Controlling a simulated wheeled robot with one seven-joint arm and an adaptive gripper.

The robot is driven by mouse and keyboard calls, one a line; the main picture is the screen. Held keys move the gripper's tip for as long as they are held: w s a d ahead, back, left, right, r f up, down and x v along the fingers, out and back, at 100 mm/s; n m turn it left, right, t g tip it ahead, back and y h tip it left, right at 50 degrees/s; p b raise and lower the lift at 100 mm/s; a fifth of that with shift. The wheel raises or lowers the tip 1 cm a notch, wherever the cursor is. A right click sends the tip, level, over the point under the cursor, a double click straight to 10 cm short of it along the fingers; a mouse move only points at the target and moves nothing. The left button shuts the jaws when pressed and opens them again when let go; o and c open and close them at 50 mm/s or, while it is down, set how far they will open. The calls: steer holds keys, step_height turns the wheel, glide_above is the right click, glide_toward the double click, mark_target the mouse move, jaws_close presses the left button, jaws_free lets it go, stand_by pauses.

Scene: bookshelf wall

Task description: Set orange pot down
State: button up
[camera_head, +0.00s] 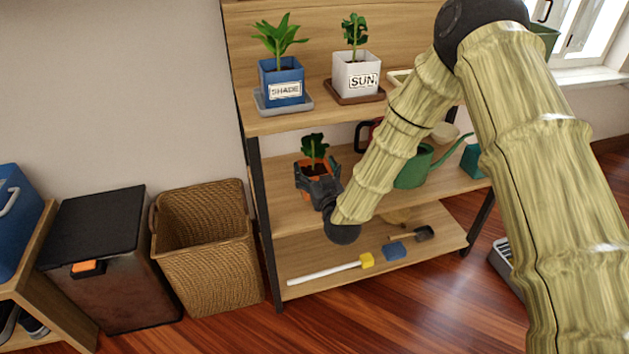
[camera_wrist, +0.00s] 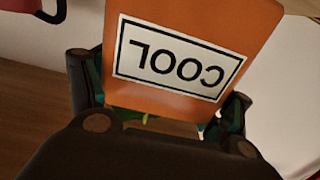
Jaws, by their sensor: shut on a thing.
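The orange pot (camera_head: 301,178) holds a leafy green plant and is at the left of the middle shelf (camera_head: 290,213). My gripper (camera_head: 318,183) is shut on the pot from the front and hides much of it. In the wrist view the orange pot (camera_wrist: 190,50) fills the upper middle, with its "COOL" label upside down. My gripper's fingers (camera_wrist: 160,105) lie on either side of it. I cannot tell whether the pot's base touches the shelf.
A blue "SHADE" pot (camera_head: 281,82) and a white "SUN" pot (camera_head: 357,76) stand on the shelf above. A green watering can (camera_head: 415,170) is to the right on the middle shelf. Tools lie on the bottom shelf (camera_head: 310,265). A wicker basket (camera_head: 210,260) stands at the left.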

steer(key=shift+w+a+f, duration=0.1)
steer(key=shift+w, duration=0.25)
steer(key=shift+f+b, duration=0.75)
steer(key=shift+f, duration=0.85)
steer(key=shift+f, duration=0.2)
steer(key=o, duration=1.5)
steer(key=shift+r, duration=0.1)
steer(key=shift+s+r, duration=0.1)
steer(key=shift+s, duration=0.05)
steer(key=p+v, duration=0.2)
steer(key=v, duration=1)
